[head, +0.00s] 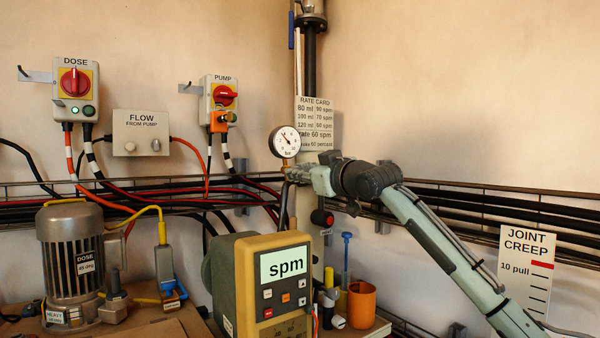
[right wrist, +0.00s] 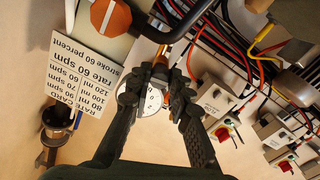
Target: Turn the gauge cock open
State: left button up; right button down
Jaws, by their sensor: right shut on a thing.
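The round white pressure gauge (head: 284,141) stands on the vertical pipe, its black needle pointing up and left. My right gripper (head: 294,173) reaches in from the right, just below the gauge. In the right wrist view its two dark fingers (right wrist: 161,74) close around a small part at the brass stem (right wrist: 166,48), by the gauge dial (right wrist: 151,101). The gauge cock is mostly hidden between the fingers, so I cannot tell its handle angle. The fingers partly cover the dial in that view. My left gripper is not in view.
The rate card (head: 318,122) hangs just right of the gauge. A rail with cables (head: 480,208) runs along the wall behind my arm. The yellow spm pump unit (head: 280,285) and an orange cup (head: 362,304) stand below.

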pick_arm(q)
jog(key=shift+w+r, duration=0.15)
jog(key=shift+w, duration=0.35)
pick_arm(e)
jog(key=shift+n+y, duration=0.6)
jog(key=shift+n, duration=7.7)
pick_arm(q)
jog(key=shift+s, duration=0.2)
pick_arm(e)
jog(key=c, duration=1.4)
grip_release()
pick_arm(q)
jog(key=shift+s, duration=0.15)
pick_arm(e)
jog(key=v, duration=1.2)
